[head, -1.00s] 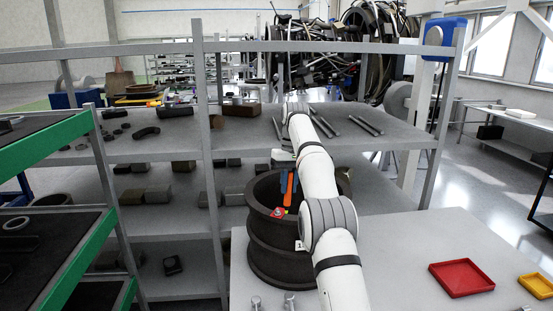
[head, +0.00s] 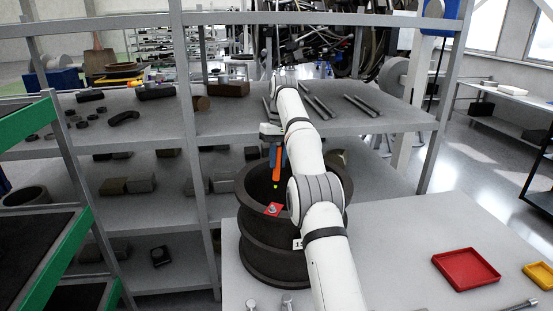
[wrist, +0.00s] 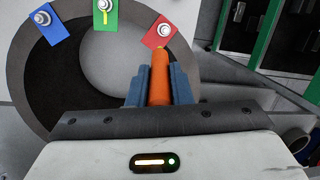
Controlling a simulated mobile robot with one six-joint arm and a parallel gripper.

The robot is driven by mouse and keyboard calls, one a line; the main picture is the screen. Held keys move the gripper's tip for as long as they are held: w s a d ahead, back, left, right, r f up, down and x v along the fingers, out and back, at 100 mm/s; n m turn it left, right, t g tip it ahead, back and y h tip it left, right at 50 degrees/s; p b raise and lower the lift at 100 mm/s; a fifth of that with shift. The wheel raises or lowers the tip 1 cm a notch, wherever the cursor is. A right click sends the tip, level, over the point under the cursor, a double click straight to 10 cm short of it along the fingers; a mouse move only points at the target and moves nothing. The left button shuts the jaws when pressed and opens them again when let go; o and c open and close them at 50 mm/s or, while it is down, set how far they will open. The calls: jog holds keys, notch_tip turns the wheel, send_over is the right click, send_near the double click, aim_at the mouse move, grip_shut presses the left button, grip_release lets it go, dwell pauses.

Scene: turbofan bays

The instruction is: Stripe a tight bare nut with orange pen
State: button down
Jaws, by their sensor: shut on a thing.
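My gripper (wrist: 157,92) is shut on an orange pen (wrist: 160,72), held between its blue fingers. In the head view the pen (head: 277,172) points down with a yellow-green tip, above the rim of a dark flanged ring casing (head: 262,250). A red patch (wrist: 153,39) with a silver nut (wrist: 164,30) lies just beyond the pen in the wrist view; I see no stripe on this nut. A green patch (wrist: 115,20) carries a nut with a yellow line. A blue patch (wrist: 53,32) carries another nut (wrist: 42,18). The pen's tip is hidden in the wrist view.
The casing stands on a grey table (head: 400,245) with a red tray (head: 466,269) and a yellow tray (head: 540,275) at right. Loose bolts lie near the front edge. A shelf (head: 350,122) with rods and blocks stands behind; its post (head: 190,150) rises left of the casing.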

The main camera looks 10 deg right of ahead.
aim_at(276, 181)
jog(key=shift+s+f+b, duration=0.1)
jog(key=shift+f+b, duration=1.85)
jog(key=shift+f, duration=1.1)
jog(key=shift+f, duration=0.35)
jog(key=shift+s+a+b, duration=0.35)
jog(key=shift+s+b, duration=0.15)
jog(key=shift+b, duration=0.3)
jog(key=r+p, duration=0.1)
jog(key=p, duration=0.1)
jog(key=r+p, duration=0.1)
jog(key=p, duration=0.1)
jog(key=w+r+p, duration=0.1)
jog(key=r+p, duration=0.1)
jog(key=shift+d, duration=0.3)
jog(key=shift+w+r, duration=0.15)
jog(key=shift+w+d+r, duration=0.15)
jog(key=shift+r, duration=0.7)
